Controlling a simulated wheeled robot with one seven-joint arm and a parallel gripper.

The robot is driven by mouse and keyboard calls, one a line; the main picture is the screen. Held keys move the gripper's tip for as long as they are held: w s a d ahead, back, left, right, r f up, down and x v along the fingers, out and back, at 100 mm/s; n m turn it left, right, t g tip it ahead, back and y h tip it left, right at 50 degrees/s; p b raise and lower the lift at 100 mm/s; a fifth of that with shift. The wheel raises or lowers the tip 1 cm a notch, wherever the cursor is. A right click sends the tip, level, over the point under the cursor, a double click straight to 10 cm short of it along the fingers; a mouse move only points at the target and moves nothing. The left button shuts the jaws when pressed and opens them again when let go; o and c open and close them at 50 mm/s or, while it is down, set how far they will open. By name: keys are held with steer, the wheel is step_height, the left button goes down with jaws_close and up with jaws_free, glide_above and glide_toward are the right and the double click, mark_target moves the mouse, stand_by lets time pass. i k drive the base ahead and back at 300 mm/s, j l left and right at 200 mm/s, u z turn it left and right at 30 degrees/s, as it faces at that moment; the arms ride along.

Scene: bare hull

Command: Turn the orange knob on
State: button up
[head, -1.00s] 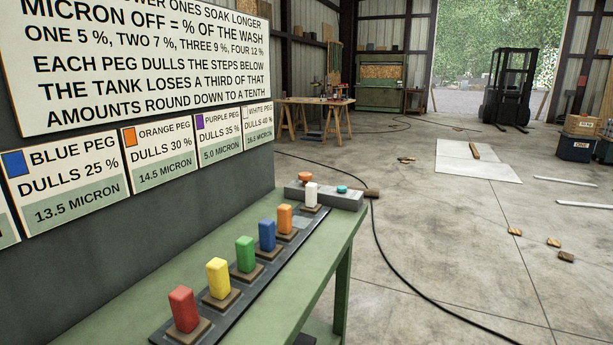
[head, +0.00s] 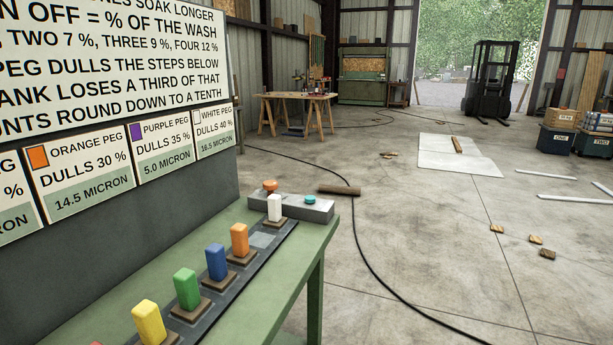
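An orange round knob (head: 270,185) sits on the left end of a grey control box (head: 296,206) at the far end of the green bench. A teal round button or knob (head: 310,199) sits on the right part of the same box. Whether the orange knob is on or off cannot be told at this size. My gripper is not in view.
On the green bench (head: 300,262) a dark rail (head: 212,312) carries coloured pegs: white (head: 274,207), orange (head: 239,240), blue (head: 216,262), green (head: 186,289) and yellow (head: 148,323). A sign board (head: 110,60) stands behind. A black cable (head: 362,245) crosses the open floor at right.

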mark_target(269, 186)
steer(key=i+l+z, duration=0.3)
steer(key=i+z, duration=0.15)
steer(key=i, duration=0.4)
steer(key=i+z, duration=0.45)
steer(key=i, duration=0.4)
steer(key=i+l+u, duration=0.1)
steer(key=i+u, duration=0.15)
steer(key=i, duration=0.35)
steer(key=i+l+u, duration=0.2)
steer(key=i, duration=0.45)
steer(key=i+u, duration=0.25)
steer(key=u, duration=0.15)
steer(key=i+u, duration=0.2)
steer(key=u, duration=0.15)
steer(key=i+l+u, duration=0.15)
steer(key=u, duration=0.25)
steer(key=i+l+u, duration=0.35)
steer(key=k+j, duration=0.1)
